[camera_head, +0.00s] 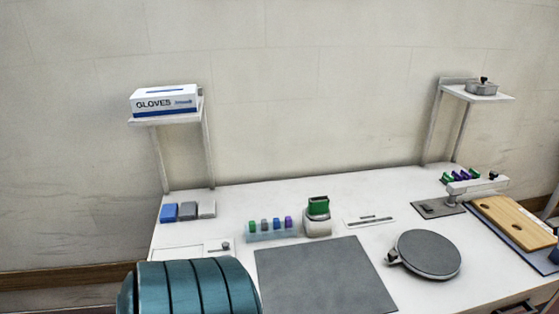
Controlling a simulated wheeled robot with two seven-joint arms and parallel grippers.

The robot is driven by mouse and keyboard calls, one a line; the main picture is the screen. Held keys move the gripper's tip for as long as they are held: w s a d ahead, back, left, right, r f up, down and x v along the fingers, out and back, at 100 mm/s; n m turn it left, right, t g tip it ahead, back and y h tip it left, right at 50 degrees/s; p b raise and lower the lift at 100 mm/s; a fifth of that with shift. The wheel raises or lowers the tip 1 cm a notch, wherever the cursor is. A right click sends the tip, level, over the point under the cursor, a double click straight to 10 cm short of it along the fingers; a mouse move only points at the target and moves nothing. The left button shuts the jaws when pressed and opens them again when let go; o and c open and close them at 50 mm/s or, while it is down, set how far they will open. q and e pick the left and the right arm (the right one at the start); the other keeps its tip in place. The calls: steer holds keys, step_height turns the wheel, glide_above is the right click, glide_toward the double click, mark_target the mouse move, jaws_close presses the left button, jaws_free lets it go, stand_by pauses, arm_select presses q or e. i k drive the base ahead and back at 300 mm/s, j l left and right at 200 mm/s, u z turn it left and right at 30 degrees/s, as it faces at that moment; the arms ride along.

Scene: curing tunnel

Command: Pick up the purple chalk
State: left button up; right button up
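A small purple block (289,222), which looks like the purple chalk, stands upright at the right end of a pale, see-through rack (270,238) on the white table. Beside it in the same rack, from left to right, stand a green piece (252,225), a grey piece (264,225) and a blue piece (277,224). More green and purple pieces (461,175) sit at a white stand (478,186) on the right; I cannot tell what they are. Neither of my grippers shows in this view.
A large teal ribbed cylinder (195,288) fills the lower left. A white device with a green top (318,208) stands just right of the rack. A grey mat (322,275), round grey plate (428,253) and wooden board (514,225) lie nearby. A glove box (164,101) sits on a shelf.

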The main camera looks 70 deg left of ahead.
mark_target(288, 219)
steer(key=k, duration=0.6)
steer(key=u, duration=2.05)
